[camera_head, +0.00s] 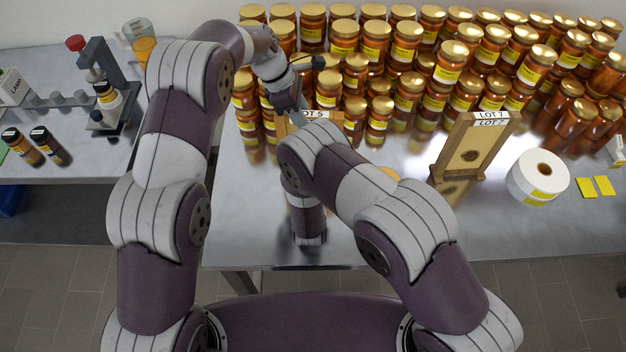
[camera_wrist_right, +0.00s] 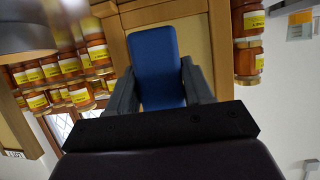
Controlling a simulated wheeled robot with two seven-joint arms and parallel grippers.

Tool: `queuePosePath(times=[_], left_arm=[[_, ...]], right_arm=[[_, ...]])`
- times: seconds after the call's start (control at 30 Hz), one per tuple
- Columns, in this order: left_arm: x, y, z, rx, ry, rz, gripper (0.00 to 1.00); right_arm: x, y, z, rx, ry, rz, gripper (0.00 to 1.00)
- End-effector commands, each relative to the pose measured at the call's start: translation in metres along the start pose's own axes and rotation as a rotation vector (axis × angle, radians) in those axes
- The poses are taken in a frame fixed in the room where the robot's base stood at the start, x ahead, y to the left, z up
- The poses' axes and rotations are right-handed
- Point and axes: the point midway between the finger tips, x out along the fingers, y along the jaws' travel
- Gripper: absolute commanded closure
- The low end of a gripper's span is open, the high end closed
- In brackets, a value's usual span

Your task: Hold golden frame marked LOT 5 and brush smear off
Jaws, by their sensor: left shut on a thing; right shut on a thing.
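The golden frame marked LOT 5 (camera_head: 282,127) stands on the metal table in front of the jars, mostly hidden behind my right arm. My left gripper (camera_head: 299,104) comes down from above and is shut on its top edge, beside the label. In the right wrist view the frame's tan border (camera_wrist_right: 218,48) surrounds a paler panel. My right gripper (camera_wrist_right: 160,88) is shut on a blue brush (camera_wrist_right: 155,55), which is held in front of that panel. Whether the brush touches the panel I cannot tell. No smear shows on this frame; the brush and arm cover much of it.
Rows of honey jars (camera_head: 405,95) fill the table behind. A second frame marked LOT 7 (camera_head: 440,170), with a dark spot on its panel, stands to the right. Beyond it are a white roll (camera_head: 520,175) and yellow labels (camera_head: 604,185). A stand (camera_head: 108,65) is on the left table.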

Motion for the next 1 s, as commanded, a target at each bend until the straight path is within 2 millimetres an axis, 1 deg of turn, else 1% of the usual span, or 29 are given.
queuePosePath(times=[1.0], left_arm=[[-0.0001, 0.0000, 0.0001, 0.000, 0.000, 0.000, 1.00]], right_arm=[[0.0070, 0.0000, -0.0025, -0.001, -0.001, 0.000, 0.79]])
